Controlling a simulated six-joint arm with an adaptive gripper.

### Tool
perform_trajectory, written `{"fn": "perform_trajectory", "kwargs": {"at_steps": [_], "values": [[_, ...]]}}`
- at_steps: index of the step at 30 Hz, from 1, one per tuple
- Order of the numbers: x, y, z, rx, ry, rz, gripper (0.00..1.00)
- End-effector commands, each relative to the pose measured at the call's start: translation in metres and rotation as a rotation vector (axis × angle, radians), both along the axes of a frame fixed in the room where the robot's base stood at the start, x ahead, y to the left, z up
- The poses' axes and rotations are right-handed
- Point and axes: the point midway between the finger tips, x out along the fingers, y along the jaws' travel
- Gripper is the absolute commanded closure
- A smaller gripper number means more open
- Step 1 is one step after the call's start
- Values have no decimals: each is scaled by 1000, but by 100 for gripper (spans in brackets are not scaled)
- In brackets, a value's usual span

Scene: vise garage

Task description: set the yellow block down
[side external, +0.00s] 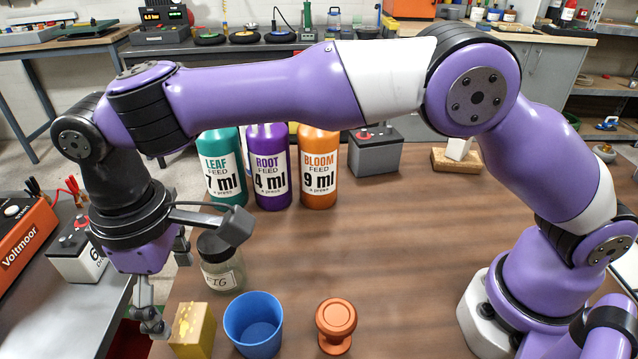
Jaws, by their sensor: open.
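The yellow block (192,331) stands at the table's (395,265) near left edge, with its bottom cut off by the picture's lower border. My gripper (168,288) is open above and to the left of the block, pointing down. One finger is close beside the block's upper left; the other is farther back, near the jar. I cannot tell whether the near finger touches the block. Nothing shows between the fingers.
A blue cup (254,324) is just right of the block, with an orange knobbed piece (336,325) farther right. A lidded glass jar (220,264) stands behind. Teal (222,165), purple (269,165) and orange (319,165) bottles are farther back. The table's middle is clear.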

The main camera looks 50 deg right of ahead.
Motion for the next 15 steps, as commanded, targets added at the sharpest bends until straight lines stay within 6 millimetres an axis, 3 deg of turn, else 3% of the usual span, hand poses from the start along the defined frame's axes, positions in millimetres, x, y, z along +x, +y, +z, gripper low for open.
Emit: {"fn": "perform_trajectory", "kwargs": {"at_steps": [3,9,11,15], "values": [[0,0,21,1,-1,0,4],[4,-9,42,8,-8,-20,4],[8,-22,53,21,-23,-51,4],[17,-84,87,72,-87,-184,4]]}}
